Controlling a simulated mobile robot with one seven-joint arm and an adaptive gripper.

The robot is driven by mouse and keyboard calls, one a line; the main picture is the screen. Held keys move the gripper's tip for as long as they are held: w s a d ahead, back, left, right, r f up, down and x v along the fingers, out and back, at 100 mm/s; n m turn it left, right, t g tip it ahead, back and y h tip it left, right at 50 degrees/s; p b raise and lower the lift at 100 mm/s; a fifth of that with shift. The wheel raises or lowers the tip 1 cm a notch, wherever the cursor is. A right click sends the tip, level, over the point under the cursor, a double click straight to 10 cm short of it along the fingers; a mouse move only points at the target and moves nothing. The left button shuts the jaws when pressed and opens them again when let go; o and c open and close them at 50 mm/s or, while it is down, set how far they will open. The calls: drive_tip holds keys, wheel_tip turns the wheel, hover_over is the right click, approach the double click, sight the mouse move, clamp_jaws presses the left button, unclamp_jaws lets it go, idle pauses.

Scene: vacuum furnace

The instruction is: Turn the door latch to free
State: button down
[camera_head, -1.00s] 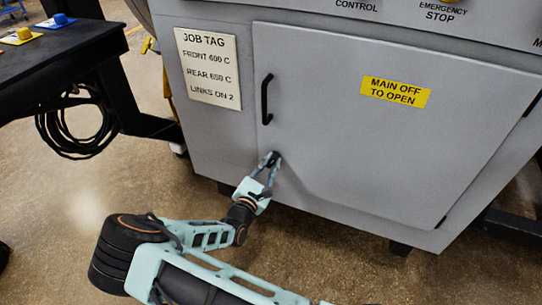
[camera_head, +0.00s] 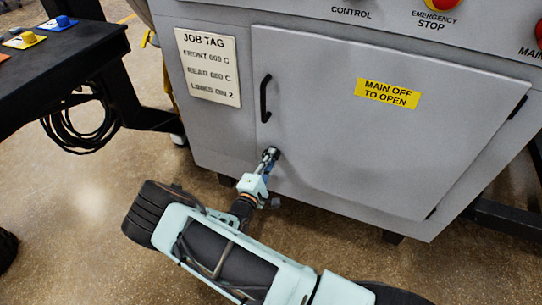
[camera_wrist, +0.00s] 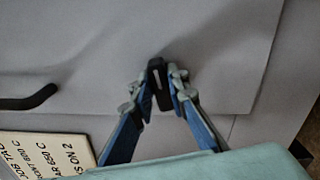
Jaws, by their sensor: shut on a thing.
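The grey cabinet door (camera_head: 370,150) is closed flush in its front panel. The door latch (camera_wrist: 157,84) is a small dark knob with a light line on it, low on the door's left side. In the head view it is mostly hidden behind my fingers. My gripper (camera_wrist: 160,76) is shut on the latch, one blue finger on each side of it. In the head view my gripper (camera_head: 268,158) reaches the door just below the black handle.
The black door handle (camera_head: 265,98) is above the latch and also shows in the wrist view (camera_wrist: 30,102). A JOB TAG plate (camera_head: 208,66) is to its left. A yellow label (camera_head: 388,93) reads MAIN OFF TO OPEN. A dark table (camera_head: 60,60) stands at the left.

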drive_tip(key=shift+m, duration=0.6)
drive_tip(key=c, duration=1.9)
unclamp_jaws()
drive_tip(key=shift+s, duration=0.15)
drive_tip(key=v, duration=1.1)
drive_tip(key=shift+s+a, duration=0.15)
drive_tip(key=shift+s, duration=0.25)
